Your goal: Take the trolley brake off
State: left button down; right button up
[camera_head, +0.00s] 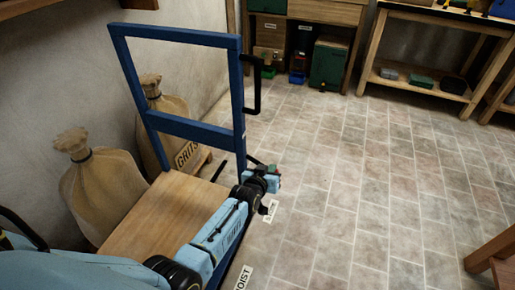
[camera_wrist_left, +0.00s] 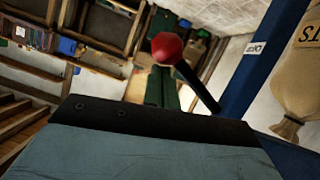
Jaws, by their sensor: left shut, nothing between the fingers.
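The trolley has a blue tubular frame (camera_head: 185,127) and a wooden deck (camera_head: 160,215). Its blue frame also shows at the right of the left wrist view (camera_wrist_left: 268,62). A brake lever with a red ball knob (camera_wrist_left: 167,47) and a black rod shows in the left wrist view, the rod running down to the right. My left gripper (camera_head: 265,172) is at the right side of the trolley, below the upright frame. My right gripper is not in view.
Tied sacks (camera_head: 100,190) stand between the trolley and the left wall. Wooden workbenches (camera_head: 425,70) line the back, with a green box (camera_head: 328,62) beneath one. A wooden piece (camera_head: 495,255) juts in at lower right. The tiled floor (camera_head: 370,170) right of the trolley is clear.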

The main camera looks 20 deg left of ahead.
pick_arm(q)
jog(key=shift+a+f, duration=0.15)
jog(key=shift+f, duration=0.2)
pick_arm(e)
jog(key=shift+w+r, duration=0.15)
pick_arm(q)
jog(key=shift+f, duration=0.1)
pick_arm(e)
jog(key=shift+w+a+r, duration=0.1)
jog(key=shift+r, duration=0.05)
